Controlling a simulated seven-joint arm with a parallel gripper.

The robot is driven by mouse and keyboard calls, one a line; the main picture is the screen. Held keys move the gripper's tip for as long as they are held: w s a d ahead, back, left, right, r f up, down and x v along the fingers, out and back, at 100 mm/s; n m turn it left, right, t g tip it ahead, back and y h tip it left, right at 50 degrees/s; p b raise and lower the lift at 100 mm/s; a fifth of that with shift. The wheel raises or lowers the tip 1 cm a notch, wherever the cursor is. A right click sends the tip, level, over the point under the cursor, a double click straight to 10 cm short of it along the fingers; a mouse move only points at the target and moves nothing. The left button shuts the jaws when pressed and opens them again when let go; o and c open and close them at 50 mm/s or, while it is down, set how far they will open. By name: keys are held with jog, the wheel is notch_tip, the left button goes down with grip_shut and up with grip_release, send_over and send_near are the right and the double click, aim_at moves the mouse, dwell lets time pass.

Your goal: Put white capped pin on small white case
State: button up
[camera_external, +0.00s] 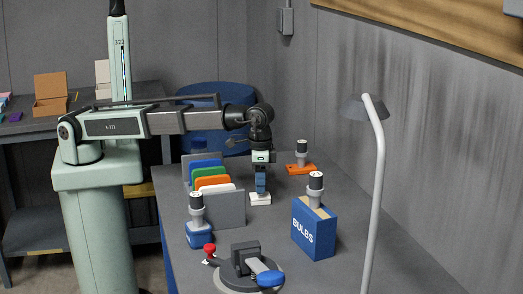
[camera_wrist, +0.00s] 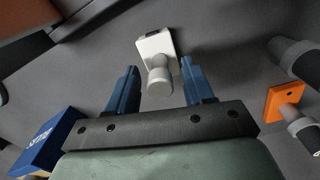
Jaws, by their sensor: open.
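The small white case (camera_external: 260,199) lies on the grey table, below my gripper (camera_external: 260,187). In the wrist view the case (camera_wrist: 155,42) shows just beyond the fingertips. The fingers are open, with a visible gap on each side of the pin. In the external view the fingers hide this pin.
An orange case (camera_external: 300,169) with a pin is behind; a blue case (camera_external: 199,236) with one is front left. Upright colored panels (camera_external: 211,177) stand close left. A lamp (camera_external: 378,150) rises at right.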

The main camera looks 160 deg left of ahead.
notch_tip(320, 180, up, 11)
jog(key=shift+f, duration=0.15)
jog(key=shift+w, duration=0.1)
dwell(0.7)
